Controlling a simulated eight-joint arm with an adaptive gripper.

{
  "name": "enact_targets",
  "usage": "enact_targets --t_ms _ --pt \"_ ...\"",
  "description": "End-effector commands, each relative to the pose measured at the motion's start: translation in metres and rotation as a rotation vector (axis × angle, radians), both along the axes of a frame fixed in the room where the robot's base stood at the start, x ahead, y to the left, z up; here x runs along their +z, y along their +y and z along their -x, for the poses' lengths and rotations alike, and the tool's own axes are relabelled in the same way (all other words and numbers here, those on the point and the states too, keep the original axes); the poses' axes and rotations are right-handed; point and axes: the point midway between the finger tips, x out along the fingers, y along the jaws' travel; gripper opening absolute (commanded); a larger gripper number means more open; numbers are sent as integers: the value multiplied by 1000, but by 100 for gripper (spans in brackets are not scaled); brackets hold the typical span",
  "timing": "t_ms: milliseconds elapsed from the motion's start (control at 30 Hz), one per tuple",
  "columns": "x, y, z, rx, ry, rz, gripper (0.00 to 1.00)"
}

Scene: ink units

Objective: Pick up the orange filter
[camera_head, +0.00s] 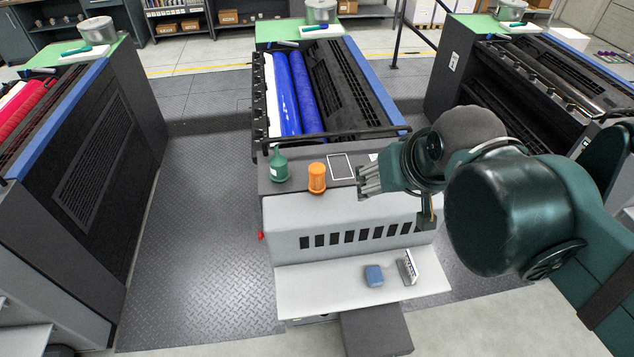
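The orange filter (317,178) stands upright on the dark top ledge of the middle ink unit, at its front left. My gripper (362,182) reaches in from the right, at about the filter's height in the picture, with its fingers pointing left. A gap shows between the fingertips and the filter, so they look apart. The fingers are small and seen from the side, and I cannot tell how far they are parted. Nothing visible is held in them.
A green bottle (278,165) stands just left of the filter. A white-outlined rectangle (341,167) lies behind it to the right. Blue rollers (297,90) lie farther back. A blue block (374,276) and a small white-and-dark item (408,266) rest on the lower shelf (320,295).

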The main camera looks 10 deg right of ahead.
Motion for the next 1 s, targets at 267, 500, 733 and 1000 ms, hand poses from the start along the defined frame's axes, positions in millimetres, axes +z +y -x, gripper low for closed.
enact_targets --t_ms 267,500,733,1000 --pt "10 5 -18 -73 42 -55 53" --pt "22 12 -44 -186 103 -128 53" --pt "30 21 -74 -309 167 -197 53" --pt "36 31 -110 -461 242 -265 53"
